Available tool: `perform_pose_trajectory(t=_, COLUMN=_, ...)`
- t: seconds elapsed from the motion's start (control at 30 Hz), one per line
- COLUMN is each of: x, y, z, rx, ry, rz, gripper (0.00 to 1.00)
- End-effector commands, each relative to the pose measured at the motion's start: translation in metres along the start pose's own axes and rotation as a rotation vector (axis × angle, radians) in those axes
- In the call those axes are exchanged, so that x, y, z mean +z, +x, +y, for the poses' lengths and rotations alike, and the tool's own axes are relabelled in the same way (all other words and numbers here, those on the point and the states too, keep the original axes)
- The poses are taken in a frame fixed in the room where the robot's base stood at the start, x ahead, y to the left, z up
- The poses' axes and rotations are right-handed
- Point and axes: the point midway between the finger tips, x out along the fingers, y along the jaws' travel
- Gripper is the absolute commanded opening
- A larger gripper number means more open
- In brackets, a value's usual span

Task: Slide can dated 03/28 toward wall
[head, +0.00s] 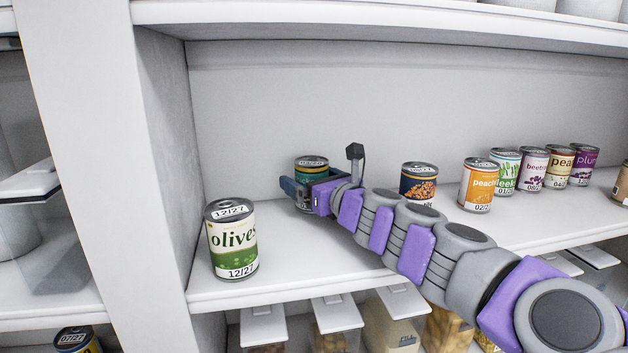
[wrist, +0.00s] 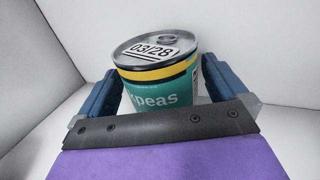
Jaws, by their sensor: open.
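The can dated 03/28 (wrist: 155,65) has a teal label ending in "peas", a yellow band and the date on its lid. In the wrist view it stands upright between the two blue fingers of my gripper (wrist: 155,95), with the left finger a little apart from it and the right finger close beside it. In the head view the can (head: 311,164) stands on the shelf, its lower part hidden behind my gripper (head: 296,192). The side wall (head: 170,130) is to the left of the can. The jaws are open around the can.
An olives can (head: 233,240) dated 12/27 stands at the front left of the shelf (head: 275,275). A dark can with an orange picture (head: 418,184) stands behind my arm. A peach can (head: 478,186) and several others stand to the right. Bare shelf lies between the 03/28 can and the wall.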

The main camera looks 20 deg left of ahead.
Motion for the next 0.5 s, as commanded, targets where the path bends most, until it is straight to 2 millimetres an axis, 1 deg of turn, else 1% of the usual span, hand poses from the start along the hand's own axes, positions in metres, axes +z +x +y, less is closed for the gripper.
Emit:
perform_pose_trajectory(t=0.23, x=0.001, y=-0.007, z=-0.006, rx=-0.001, ry=0.004, rz=-0.003, gripper=1.00)
perform_pose_trajectory(t=0.37, x=0.002, y=-0.010, z=-0.009, rx=-0.001, ry=0.006, rz=-0.005, gripper=0.89)
perform_pose_trajectory(t=0.5, x=0.002, y=-0.008, z=-0.007, rx=-0.001, ry=0.004, rz=-0.004, gripper=0.75)
